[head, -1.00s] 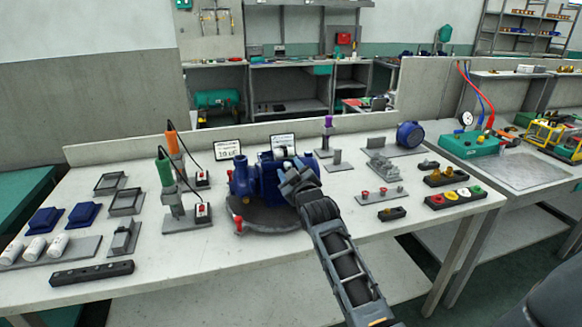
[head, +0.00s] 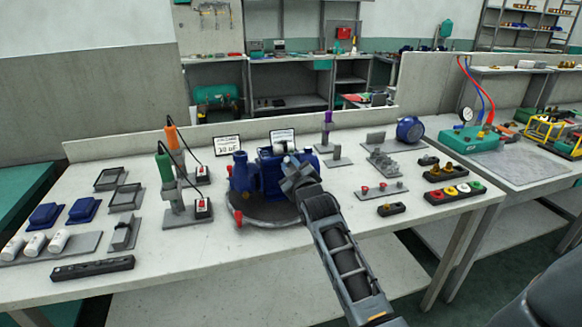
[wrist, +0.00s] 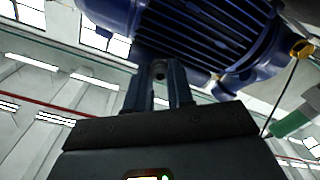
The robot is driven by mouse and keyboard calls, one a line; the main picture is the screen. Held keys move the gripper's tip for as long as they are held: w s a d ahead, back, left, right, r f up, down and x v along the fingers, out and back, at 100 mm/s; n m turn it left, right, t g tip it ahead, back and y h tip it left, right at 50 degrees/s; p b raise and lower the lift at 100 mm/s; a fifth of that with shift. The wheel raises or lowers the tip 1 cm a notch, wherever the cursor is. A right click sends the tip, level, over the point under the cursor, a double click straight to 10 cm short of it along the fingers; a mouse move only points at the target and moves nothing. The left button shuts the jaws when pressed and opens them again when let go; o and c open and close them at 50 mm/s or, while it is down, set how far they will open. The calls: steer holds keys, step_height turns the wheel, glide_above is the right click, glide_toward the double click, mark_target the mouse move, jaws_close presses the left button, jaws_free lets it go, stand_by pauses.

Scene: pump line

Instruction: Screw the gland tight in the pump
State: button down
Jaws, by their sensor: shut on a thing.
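The blue pump (head: 242,178) stands on a dark round plate (head: 262,218) in the middle of the bench. Its blue ribbed motor body fills the top of the wrist view (wrist: 205,35). My gripper (head: 291,168) is close in front of the pump's right part. In the wrist view my gripper (wrist: 160,80) has its two fingers shut on a small dark round-ended part, which appears to be the gland (wrist: 160,70). Most of this part is hidden between the fingers, and its seat in the pump cannot be made out.
Green-handled (head: 166,170) and orange-handled (head: 172,137) tools stand on holders left of the pump. A red handle (head: 238,218) sticks out at the round plate's front. Black blocks with small fittings (head: 455,192) lie to the right. The bench front (head: 215,265) is clear.

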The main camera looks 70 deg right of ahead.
steer(key=shift+w+f+m+b, duration=0.1)
steer(key=shift+m+b, duration=0.7)
steer(key=shift+m, duration=0.9)
steer(key=shift+m+b, duration=0.55)
steer(key=shift+m, duration=0.15)
steer(key=shift+r+m, duration=0.2)
steer(key=shift+m, duration=0.9)
steer(key=c, duration=1.1)
jaws_free()
